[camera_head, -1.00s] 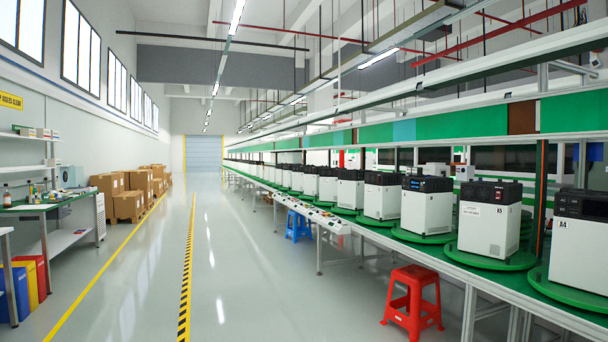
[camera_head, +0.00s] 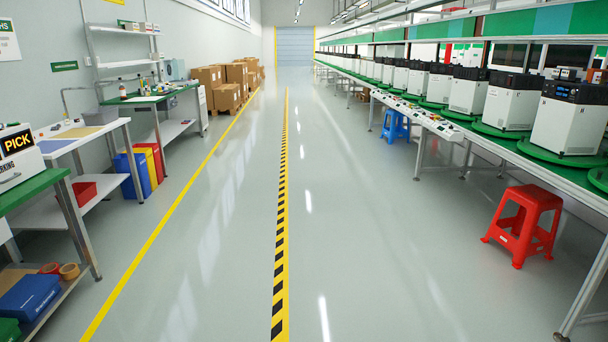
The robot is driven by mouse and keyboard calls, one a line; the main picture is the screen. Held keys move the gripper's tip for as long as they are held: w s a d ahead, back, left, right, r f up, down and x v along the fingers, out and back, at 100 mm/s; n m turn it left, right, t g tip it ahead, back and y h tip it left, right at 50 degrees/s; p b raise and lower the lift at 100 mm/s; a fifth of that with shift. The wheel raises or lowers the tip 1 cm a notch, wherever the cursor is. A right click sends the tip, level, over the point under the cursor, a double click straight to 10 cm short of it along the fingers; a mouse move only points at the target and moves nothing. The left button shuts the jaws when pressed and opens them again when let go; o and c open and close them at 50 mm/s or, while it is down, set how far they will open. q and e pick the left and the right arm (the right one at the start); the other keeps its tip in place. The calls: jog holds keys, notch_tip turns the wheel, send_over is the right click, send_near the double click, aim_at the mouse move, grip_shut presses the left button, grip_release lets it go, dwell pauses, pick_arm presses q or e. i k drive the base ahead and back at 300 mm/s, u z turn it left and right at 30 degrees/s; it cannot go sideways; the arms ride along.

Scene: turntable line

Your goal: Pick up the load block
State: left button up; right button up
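I see no object that I can make out as the load block. Several white machines with black tops stand on green turntables along the line at right, the nearest full one being a white machine (camera_head: 566,125). A sign reading PICK (camera_head: 17,142) stands on a green-topped bench (camera_head: 32,191) at the left edge, cut off by the frame. Neither of my grippers is in view.
A wide grey aisle runs ahead, with a striped floor line (camera_head: 281,220). A red stool (camera_head: 524,222) and a blue stool (camera_head: 396,125) stand by the line. Benches, coloured bins (camera_head: 138,170) and cardboard boxes (camera_head: 226,88) line the left side.

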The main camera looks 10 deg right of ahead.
aim_at(556, 74)
jog(key=z, duration=0.25)
jog(key=i, duration=2.75)
jog(key=z, duration=0.5)
jog(key=i, duration=2.8)
jog(key=z, duration=0.85)
jog(key=i, duration=2)
jog(key=z, duration=1)
